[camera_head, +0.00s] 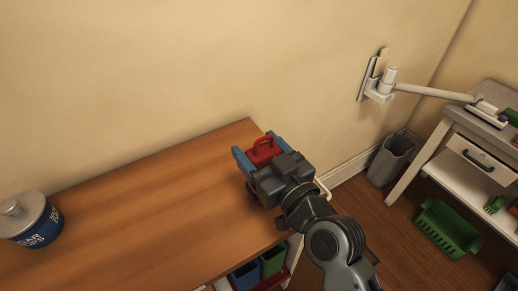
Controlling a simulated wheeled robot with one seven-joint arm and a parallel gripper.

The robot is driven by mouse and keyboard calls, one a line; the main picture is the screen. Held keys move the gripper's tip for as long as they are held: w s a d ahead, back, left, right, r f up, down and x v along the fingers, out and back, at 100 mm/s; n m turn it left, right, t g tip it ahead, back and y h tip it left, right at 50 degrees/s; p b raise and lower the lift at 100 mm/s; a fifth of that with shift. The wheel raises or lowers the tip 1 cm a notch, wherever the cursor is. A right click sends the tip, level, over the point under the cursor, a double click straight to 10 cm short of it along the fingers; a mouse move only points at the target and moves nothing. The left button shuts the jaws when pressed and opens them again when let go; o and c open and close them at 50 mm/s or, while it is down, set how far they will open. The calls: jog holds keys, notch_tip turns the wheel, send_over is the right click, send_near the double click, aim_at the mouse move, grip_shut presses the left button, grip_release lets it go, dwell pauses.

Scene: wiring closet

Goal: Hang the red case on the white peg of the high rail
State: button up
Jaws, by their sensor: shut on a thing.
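The red case (265,155) is near the far right corner of the wooden tabletop, with its red loop handle upward. My gripper (258,149) has its blue fingers on both sides of the case and is shut on it. My gripper's dark body hides the lower near part of the case. I cannot tell whether the case touches the tabletop. I cannot make out a high rail or a white peg in this view.
The wooden table (150,210) is mostly clear, with a blue-and-grey canister (35,222) at left. A white jointed arm (425,91) on a wall bracket (377,88) reaches right. A grey bin (390,160), green basket (447,229) and white desk (455,130) stand right.

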jog(key=shift+f, duration=0.1)
jog(key=o, duration=1.5)
jog(key=b+v, duration=0.3)
jog(key=v, duration=0.5)
jog(key=shift+w+d+f, duration=0.1)
jog(key=shift+w+d, duration=0.05)
